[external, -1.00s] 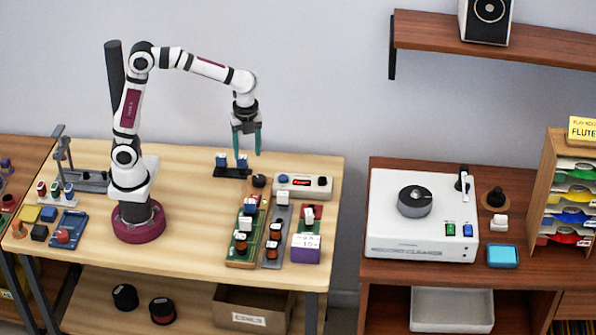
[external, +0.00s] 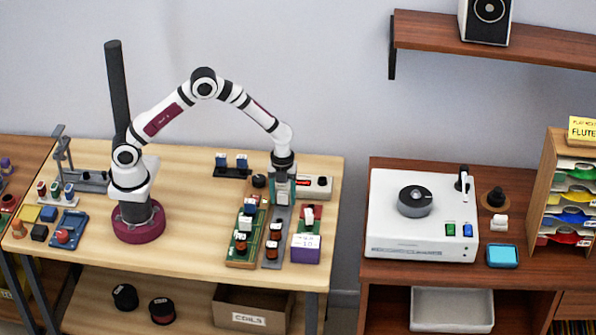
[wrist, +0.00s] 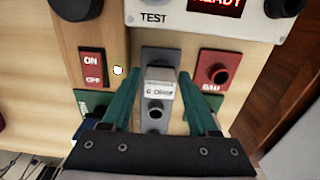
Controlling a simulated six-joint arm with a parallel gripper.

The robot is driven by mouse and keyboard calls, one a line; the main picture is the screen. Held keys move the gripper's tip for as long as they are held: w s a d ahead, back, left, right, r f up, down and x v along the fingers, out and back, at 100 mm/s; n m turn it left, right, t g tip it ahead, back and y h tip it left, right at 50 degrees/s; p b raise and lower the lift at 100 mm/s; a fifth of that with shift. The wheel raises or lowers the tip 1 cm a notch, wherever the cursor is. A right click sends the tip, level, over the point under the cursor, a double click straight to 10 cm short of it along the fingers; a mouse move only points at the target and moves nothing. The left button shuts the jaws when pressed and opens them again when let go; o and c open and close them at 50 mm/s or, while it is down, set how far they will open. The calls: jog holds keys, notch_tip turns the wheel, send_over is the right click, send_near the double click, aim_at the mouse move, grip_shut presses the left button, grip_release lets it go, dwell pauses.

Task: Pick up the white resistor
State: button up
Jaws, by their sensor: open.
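The white resistor (wrist: 160,84) is a small block with printed letters, standing on a grey strip (wrist: 157,130) in the wrist view. My gripper (wrist: 160,75) is open, with one green finger on each side of the resistor and a visible gap on both sides. In the external view my gripper (external: 282,200) points down over the far part of the grey strip, and its fingers hide most of the resistor there.
A test box (external: 315,187) with a red display stands just behind the gripper. A green board (external: 240,254) with coils lies to the left. A red holder (wrist: 213,72) and a purple-and-white box (external: 306,249) are to the right.

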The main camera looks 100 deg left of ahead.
jog(key=shift+f, duration=0.25)
grip_shut()
jog(key=shift+r, duration=0.1)
